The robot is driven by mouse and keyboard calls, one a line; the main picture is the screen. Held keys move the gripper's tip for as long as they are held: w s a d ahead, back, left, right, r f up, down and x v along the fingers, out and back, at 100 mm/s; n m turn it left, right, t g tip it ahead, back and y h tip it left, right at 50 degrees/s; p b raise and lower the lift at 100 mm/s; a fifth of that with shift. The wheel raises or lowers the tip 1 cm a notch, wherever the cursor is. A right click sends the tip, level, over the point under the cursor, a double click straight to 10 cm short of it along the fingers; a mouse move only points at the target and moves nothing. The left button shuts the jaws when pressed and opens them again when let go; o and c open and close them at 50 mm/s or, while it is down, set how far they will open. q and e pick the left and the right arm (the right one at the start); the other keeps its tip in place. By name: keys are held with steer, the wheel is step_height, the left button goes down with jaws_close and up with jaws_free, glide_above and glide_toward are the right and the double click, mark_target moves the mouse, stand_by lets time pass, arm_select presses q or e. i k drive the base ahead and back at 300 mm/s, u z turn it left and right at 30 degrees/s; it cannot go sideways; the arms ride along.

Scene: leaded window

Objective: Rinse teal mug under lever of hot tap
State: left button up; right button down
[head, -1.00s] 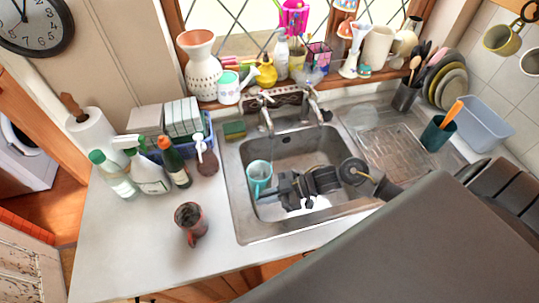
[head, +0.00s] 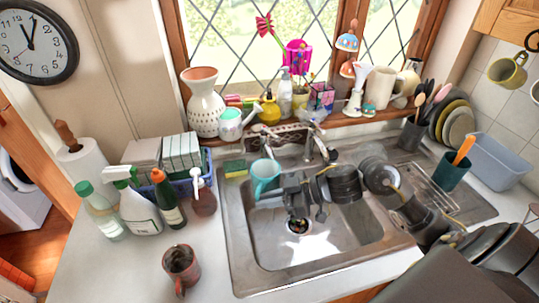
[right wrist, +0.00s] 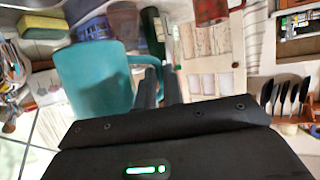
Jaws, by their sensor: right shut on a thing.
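The teal mug (head: 265,177) is held up over the back left of the sink, mouth upward. My right gripper (head: 284,191) is shut on the mug's right side. The mug also shows in the right wrist view (right wrist: 97,84), beside the fingers (right wrist: 160,88). Two metal taps stand at the sink's back edge; the right one (head: 309,146) shows clearly, while the left one (head: 267,149) is partly hidden behind the mug. I cannot tell whether the mug is directly under its spout. No running water shows. My left gripper is out of view.
The metal sink (head: 262,236) has bare steel around the drain. A green and yellow sponge (head: 235,168), a soap pump (head: 203,196) and bottles stand left of it. A reddish mug (head: 181,266) stands on the front counter. Ornaments line the sill (head: 222,140).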

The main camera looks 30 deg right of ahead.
mark_target(264, 129)
steer(key=u, duration=0.05)
steer(key=k, duration=0.5)
steer(key=z, duration=3.3)
steer(key=k, duration=0.85)
steer(key=u, duration=0.9)
